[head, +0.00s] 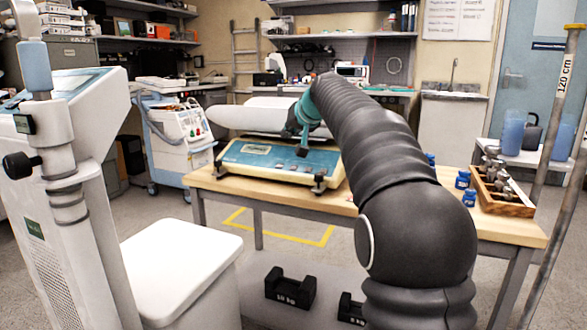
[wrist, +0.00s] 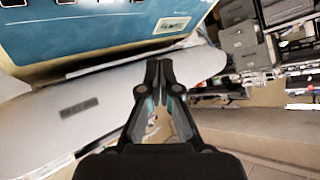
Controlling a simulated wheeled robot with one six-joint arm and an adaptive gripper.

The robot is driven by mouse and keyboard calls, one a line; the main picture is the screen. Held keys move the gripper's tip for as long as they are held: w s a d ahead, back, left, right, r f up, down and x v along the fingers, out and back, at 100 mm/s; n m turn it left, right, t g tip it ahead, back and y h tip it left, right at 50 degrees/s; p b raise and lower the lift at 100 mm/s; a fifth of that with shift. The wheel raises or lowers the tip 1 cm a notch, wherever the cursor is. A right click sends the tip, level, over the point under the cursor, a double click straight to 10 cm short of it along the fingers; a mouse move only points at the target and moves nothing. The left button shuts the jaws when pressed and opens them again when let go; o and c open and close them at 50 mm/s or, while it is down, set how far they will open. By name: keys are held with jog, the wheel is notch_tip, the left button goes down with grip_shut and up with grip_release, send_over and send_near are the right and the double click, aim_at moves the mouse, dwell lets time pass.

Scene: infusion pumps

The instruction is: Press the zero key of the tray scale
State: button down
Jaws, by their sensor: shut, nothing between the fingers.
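The tray scale has a blue front panel (head: 275,165) with a small display (head: 256,149), and a long white tray (head: 255,118) behind it. It stands on the wooden table. My gripper (head: 302,152) points down over the right part of the panel, with its fingers together and empty. Several keys (wrist: 68,3) are cut off at the top edge. I cannot read which is zero, nor tell whether the fingertips touch the panel.
A wooden box of weights (head: 503,192) and small blue bottles (head: 463,180) stand on the table's right side. A white machine (head: 70,180) is close on the left. Black weights (head: 290,287) lie below the table. A metal pole (head: 557,170) stands at right.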

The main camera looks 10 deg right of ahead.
jog(key=shift+f, duration=0.15)
jog(key=b, duration=0.5)
send_near(289, 165)
jog(key=shift+a+r+x, duration=0.1)
jog(key=shift+r+x, duration=0.05)
jog(key=shift+x, duration=0.65)
jog(key=shift+a+r+x, duration=0.1)
jog(key=shift+x, duration=0.75)
jog(key=shift+a+r+x, duration=0.1)
jog(key=shift+r+x, duration=0.05)
jog(key=shift+x, duration=0.65)
jog(key=shift+w, duration=0.2)
jog(key=shift+w+d+f, duration=0.1)
jog(key=shift+f, duration=0.3)
jog(key=shift+w+f+b, duration=0.15)
jog(key=shift+f+b, duration=0.15)
jog(key=shift+b, duration=0.05)
jog(key=shift+r, duration=0.1)
jog(key=shift+s+r+p, duration=0.25)
jog(key=shift+r+p, duration=0.2)
jog(key=shift+r, duration=0.15)
